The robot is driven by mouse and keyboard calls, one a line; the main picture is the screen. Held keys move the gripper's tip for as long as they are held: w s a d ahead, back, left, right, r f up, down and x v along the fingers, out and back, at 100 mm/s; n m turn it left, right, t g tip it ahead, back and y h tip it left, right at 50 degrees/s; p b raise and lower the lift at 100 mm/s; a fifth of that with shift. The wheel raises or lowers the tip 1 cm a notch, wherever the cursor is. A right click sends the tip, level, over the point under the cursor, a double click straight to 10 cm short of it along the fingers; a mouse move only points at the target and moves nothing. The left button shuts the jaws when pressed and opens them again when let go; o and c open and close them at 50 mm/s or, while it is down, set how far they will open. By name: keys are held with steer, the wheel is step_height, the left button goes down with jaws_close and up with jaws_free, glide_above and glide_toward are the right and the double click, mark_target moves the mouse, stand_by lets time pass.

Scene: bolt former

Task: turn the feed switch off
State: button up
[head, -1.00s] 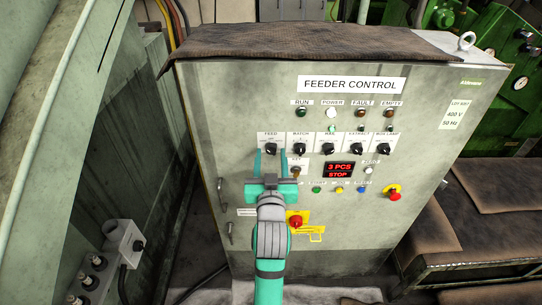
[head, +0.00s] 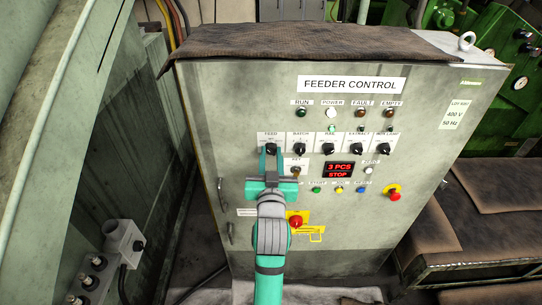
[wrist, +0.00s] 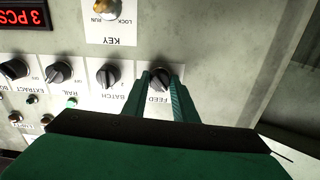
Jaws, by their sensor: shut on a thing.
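The feed switch is a black rotary knob (wrist: 160,77) on a white plate marked FEED, which shows upside down in the wrist view. In the head view the feed switch (head: 271,149) is the leftmost knob of the row on the grey feeder control panel (head: 230,120). My gripper (wrist: 162,80) is shut on the feed knob, one teal finger on each side. In the head view my gripper (head: 271,153) reaches up to the knob from below and hides part of it. The knob's exact pointer angle is hard to read.
Right of the feed knob stand the batch knob (head: 300,149) and several more knobs. The key switch (head: 296,171) is close to my gripper's right. A display (head: 339,170) reads 3 PCS STOP.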

steer(key=m, duration=0.4)
steer(key=shift+a, duration=0.1)
steer(key=shift+m, duration=1.9)
steer(key=o, duration=1)
steer(key=shift+o, duration=0.2)
steer(key=s, duration=1.1)
steer(key=shift+f, duration=0.1)
